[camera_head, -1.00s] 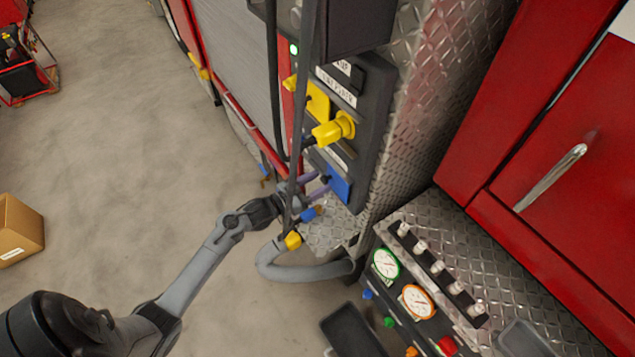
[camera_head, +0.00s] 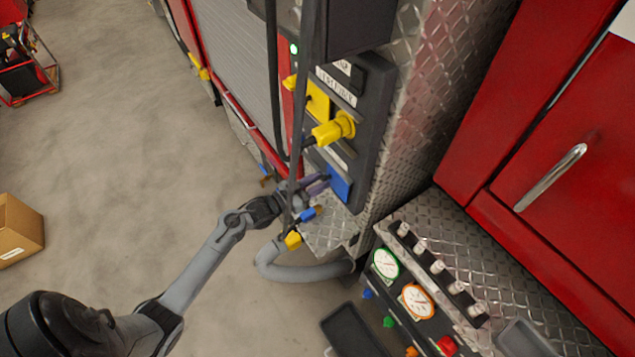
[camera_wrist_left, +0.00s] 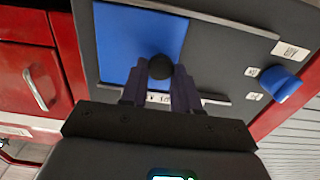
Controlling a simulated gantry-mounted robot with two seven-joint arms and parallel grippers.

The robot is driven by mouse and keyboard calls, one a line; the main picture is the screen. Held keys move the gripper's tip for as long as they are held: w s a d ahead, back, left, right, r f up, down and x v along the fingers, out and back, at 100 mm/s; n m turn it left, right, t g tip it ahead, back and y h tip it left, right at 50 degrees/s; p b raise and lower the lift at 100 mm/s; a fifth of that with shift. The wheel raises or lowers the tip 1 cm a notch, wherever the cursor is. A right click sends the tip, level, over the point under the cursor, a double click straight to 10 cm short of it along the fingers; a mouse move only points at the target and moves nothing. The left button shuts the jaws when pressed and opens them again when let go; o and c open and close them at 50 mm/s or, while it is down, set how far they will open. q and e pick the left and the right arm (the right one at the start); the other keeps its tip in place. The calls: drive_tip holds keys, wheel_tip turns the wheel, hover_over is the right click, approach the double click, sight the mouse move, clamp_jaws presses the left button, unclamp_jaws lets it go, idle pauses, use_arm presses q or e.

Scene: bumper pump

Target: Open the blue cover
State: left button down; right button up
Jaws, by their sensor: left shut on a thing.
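The blue cover (camera_head: 340,184) is a flat square plate low on the dark panel of the truck's bumper. It also shows in the left wrist view (camera_wrist_left: 125,45), flat against the panel, with a round black knob (camera_wrist_left: 160,67) at its lower edge. My left gripper (camera_head: 322,182) reaches in from the left. In the left wrist view its dark purple fingers (camera_wrist_left: 160,85) are shut on the black knob, one on each side. In the head view, hanging hoses partly hide the gripper. My right gripper is not in view.
Dark hoses (camera_head: 297,120) hang in front of my left wrist. A grey hose (camera_head: 300,272) with blue and yellow fittings curves below. A gauge panel (camera_head: 400,280) is at lower right.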

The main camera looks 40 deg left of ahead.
use_arm(q)
drive_tip(key=w+a+b, duration=0.2)
drive_tip(key=a, duration=0.7)
drive_tip(key=shift+w+a+b, duration=0.35)
drive_tip(key=shift+a+b, duration=0.05)
drive_tip(key=c, duration=0.8)
unclamp_jaws()
drive_tip(key=shift+c, duration=0.2)
drive_tip(key=shift+s, duration=0.1)
drive_tip(key=v, duration=1)
drive_tip(key=shift+s, duration=0.3)
drive_tip(key=shift+a, duration=0.1)
